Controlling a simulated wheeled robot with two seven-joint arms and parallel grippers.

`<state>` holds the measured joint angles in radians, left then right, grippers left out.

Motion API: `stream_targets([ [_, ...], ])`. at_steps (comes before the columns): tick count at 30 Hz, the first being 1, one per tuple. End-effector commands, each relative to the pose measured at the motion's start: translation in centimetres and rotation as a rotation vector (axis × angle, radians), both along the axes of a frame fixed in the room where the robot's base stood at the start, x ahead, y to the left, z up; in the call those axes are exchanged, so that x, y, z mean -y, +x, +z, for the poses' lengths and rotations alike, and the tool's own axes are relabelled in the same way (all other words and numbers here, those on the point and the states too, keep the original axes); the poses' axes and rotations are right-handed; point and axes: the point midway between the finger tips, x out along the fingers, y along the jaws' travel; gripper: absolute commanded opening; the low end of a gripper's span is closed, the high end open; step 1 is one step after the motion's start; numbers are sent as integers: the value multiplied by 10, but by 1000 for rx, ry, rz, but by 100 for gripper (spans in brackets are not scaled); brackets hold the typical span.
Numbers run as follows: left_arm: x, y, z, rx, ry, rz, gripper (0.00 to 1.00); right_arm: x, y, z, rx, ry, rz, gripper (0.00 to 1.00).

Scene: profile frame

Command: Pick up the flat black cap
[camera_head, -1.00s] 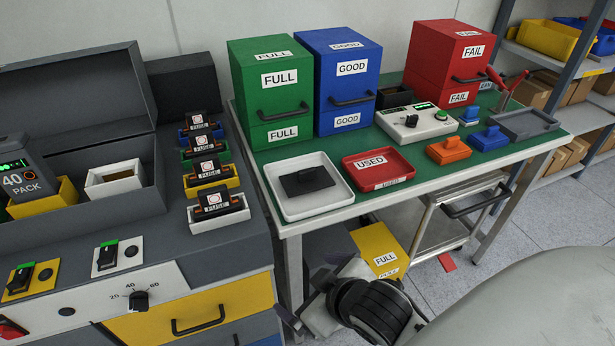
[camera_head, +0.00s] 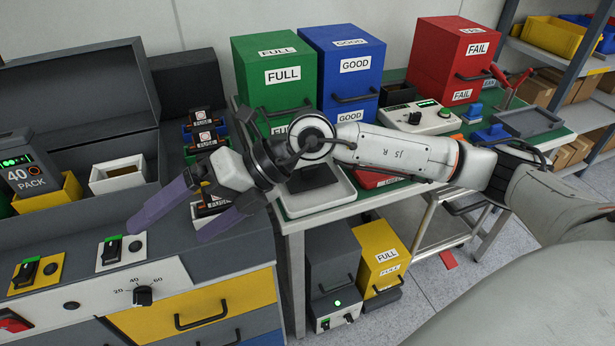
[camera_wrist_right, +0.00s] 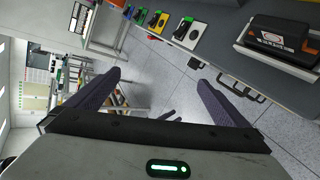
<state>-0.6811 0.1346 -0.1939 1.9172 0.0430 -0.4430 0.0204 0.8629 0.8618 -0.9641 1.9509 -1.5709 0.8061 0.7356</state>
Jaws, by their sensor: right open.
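The flat black cap (camera_head: 314,184) lies in the white tray (camera_head: 318,208) at the front left corner of the green-topped table. My right arm crosses in front and hides its upper part. My right gripper (camera_head: 168,233) is open and empty, left of the cap and tray, with its fingers pointing left over the grey console's front. In the right wrist view my open right gripper (camera_wrist_right: 159,80) has only floor and furniture beyond its fingers, and the cap does not show there. My left gripper is not in view.
Fuse holders (camera_head: 206,140) stand in a row on the grey console, partly behind my gripper. Green (camera_head: 274,75), blue (camera_head: 342,70) and red (camera_head: 450,60) cabinets stand at the table's back. My forearm hides most of the red tray (camera_head: 372,181). A grey tray (camera_head: 530,122) lies at the right.

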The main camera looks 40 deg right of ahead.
Motion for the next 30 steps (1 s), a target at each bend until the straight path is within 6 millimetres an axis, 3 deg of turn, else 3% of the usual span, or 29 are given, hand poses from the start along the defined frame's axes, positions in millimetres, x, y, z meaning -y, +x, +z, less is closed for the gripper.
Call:
stream_targets([
  [1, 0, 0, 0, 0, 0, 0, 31, 46, 20, -15, 11, -191, -45, 100],
  [3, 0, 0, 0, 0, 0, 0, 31, 115, 40, -31, -4, -432, -130, 100],
  [6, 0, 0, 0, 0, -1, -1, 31, 198, 55, -33, -36, -677, -261, 100],
  [10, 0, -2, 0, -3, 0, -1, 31, 267, 60, -22, -73, -855, -391, 100],
  [12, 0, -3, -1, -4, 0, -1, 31, 285, 60, -19, -84, -902, -428, 100],
  [15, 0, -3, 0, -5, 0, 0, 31, 297, 63, -26, -95, -930, -451, 100],
  [30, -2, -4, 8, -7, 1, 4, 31, 300, 86, -79, -93, -929, -448, 100],
])
